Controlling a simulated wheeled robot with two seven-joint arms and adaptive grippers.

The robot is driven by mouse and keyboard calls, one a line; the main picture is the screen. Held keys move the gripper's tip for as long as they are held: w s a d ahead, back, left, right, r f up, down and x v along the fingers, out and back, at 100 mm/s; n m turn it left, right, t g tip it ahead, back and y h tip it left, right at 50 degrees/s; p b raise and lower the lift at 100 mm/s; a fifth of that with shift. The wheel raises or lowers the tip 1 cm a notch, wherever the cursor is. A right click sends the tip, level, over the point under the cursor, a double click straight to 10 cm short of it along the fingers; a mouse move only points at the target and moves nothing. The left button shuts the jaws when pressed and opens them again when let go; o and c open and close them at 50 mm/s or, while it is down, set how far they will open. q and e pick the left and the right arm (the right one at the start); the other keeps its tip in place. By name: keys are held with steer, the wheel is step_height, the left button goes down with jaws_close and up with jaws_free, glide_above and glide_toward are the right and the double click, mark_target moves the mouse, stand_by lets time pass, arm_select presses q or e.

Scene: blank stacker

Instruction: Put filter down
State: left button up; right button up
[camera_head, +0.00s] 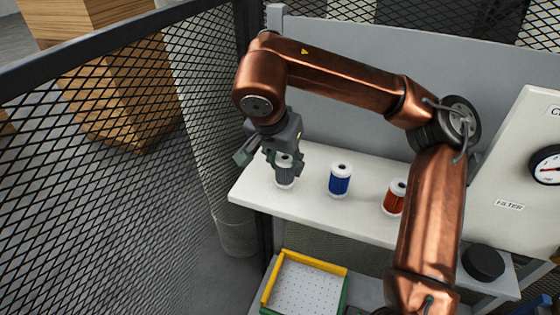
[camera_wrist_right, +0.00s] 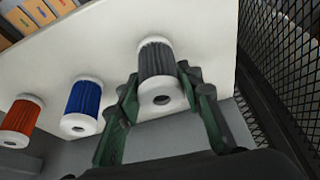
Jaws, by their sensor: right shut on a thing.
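A grey filter (camera_head: 285,176) with white end caps stands upright at the left end of the white shelf (camera_head: 262,197). My right gripper (camera_head: 284,156) reaches down over it from above and is shut on it. In the right wrist view the grey filter (camera_wrist_right: 157,66) sits between the green fingers of my right gripper (camera_wrist_right: 160,92). Its far end appears at the shelf surface, but I cannot tell if it bears its weight there. A blue filter (camera_head: 340,179) and an orange-red filter (camera_head: 394,198) stand to its right. My left gripper is not in view.
A black mesh fence (camera_head: 95,150) runs close on the left. A tray (camera_head: 305,284) with yellow and green edges lies below the shelf. A white panel (camera_head: 520,170) with a gauge and a "FILTER" label stands at the right, near a black round part (camera_head: 484,262).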

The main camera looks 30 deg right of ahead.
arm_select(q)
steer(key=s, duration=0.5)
arm_select(e)
steer(key=shift+w+f, duration=0.35)
steer(key=shift+w, duration=0.55)
steer(key=o, duration=0.8)
steer(key=shift+w+f, duration=0.1)
steer(key=shift+w, duration=0.3)
steer(key=o, duration=0.4)
steer(key=shift+s+r, duration=0.2)
steer(key=shift+s, duration=0.4)
steer(key=shift+w+a+r, duration=0.15)
steer(key=shift+w+r, duration=0.05)
steer(key=shift+r, duration=0.2)
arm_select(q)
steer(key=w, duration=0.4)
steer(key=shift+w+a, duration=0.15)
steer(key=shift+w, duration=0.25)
arm_select(e)
steer(key=v, duration=1.1)
